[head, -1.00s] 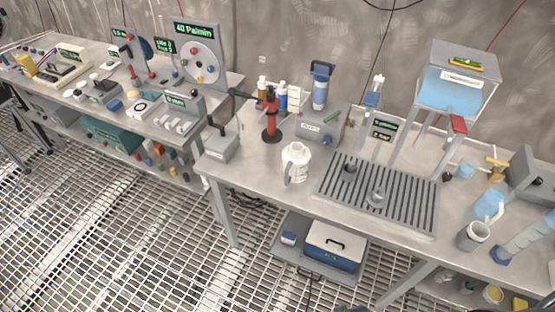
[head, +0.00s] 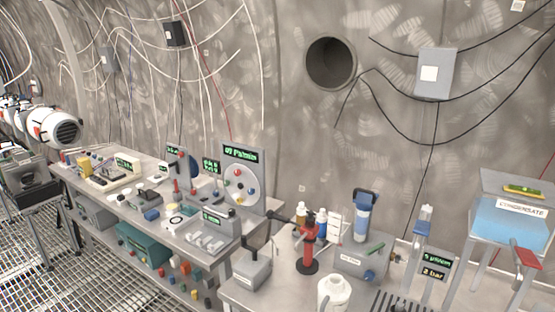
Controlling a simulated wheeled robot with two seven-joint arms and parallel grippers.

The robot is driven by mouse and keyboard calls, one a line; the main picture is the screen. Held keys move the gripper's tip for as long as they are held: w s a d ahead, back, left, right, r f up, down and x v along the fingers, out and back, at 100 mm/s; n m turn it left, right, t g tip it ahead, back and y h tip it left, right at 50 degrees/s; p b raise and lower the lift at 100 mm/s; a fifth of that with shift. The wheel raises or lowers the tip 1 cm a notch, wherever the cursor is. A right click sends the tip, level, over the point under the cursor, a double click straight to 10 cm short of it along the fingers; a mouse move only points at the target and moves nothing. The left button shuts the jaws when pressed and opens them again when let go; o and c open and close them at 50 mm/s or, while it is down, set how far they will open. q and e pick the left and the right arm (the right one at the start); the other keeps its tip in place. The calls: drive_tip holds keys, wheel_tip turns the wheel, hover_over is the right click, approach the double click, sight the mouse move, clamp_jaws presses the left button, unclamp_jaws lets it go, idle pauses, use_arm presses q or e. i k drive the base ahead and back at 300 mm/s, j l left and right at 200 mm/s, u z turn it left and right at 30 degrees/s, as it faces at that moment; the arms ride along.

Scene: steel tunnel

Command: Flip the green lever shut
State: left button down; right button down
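A blue-capped filter cylinder (head: 363,215) stands at the back of the box. I cannot tell from this view whether the lever is open or shut. Neither of my grippers is in view.
A red stand (head: 309,250) with a dark arm and a white jug (head: 333,293) stand left of and in front of the box. A small display (head: 435,266) and a condensate tank (head: 512,215) are to its right. Another cluttered bench (head: 150,195) extends left.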

sight(379, 247)
drive_tip(key=l+z, duration=0.5)
drive_tip(key=l, duration=2.05)
drive_tip(key=i, duration=0.1)
